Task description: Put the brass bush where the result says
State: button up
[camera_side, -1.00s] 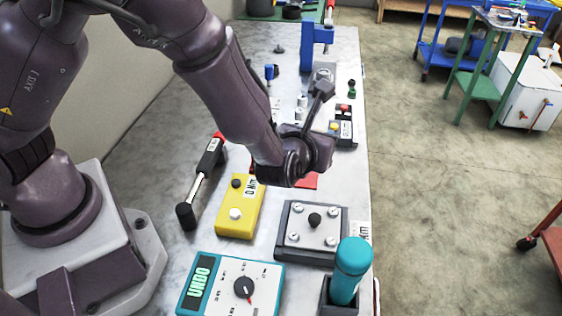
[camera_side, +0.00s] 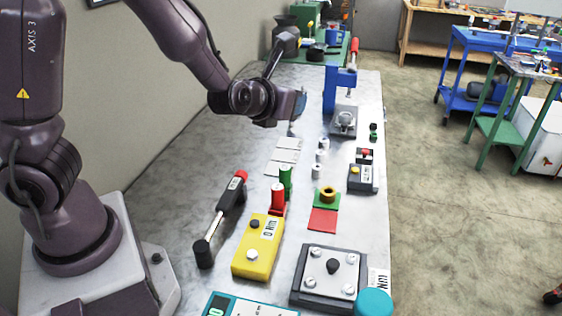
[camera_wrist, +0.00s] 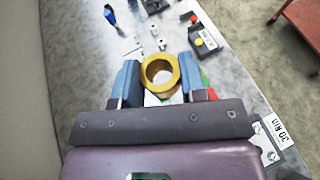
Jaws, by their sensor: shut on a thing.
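My gripper (camera_side: 298,106) is raised above the far middle of the bench in the side view. In the wrist view its two blue fingers (camera_wrist: 160,80) are shut on the brass bush (camera_wrist: 160,72), a yellow ring with its hole facing the camera. The side view does not clearly show the held bush. Another brass-coloured ring (camera_side: 328,194) sits on a green square (camera_side: 334,204), beside a red square (camera_side: 323,221). The teal tester (camera_side: 225,305) is cut off at the bottom edge, and I cannot read a result there.
A yellow box (camera_side: 258,248), a red cylinder (camera_side: 278,198) and a green cylinder (camera_side: 286,178) stand near the middle. A black-handled tool (camera_side: 222,217) lies left of them. A dark plate block (camera_side: 329,277) is at the front. A blue press (camera_side: 331,90) stands at the back.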

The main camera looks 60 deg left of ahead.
jog(key=s+a+f+n+g+y, duration=0.3)
jog(key=s+a+f+n, duration=0.15)
jog(key=a+f, duration=0.3)
jog(key=s+a+f+n+g+y, duration=0.35)
jog(key=s+a+f, duration=0.2)
jog(key=a, duration=0.25)
send_over(252, 157)
jog(key=shift+y, duration=0.25)
jog(key=f, duration=0.9)
jog(key=shift+s+d, duration=0.1)
jog(key=shift+s, duration=0.15)
jog(key=shift+w+f+n, duration=0.15)
jog(key=shift+f+n, duration=0.15)
jog(key=shift+f, duration=1.55)
jog(key=shift+f, duration=0.1)
jog(key=o, duration=1)
jog(key=shift+o, duration=0.2)
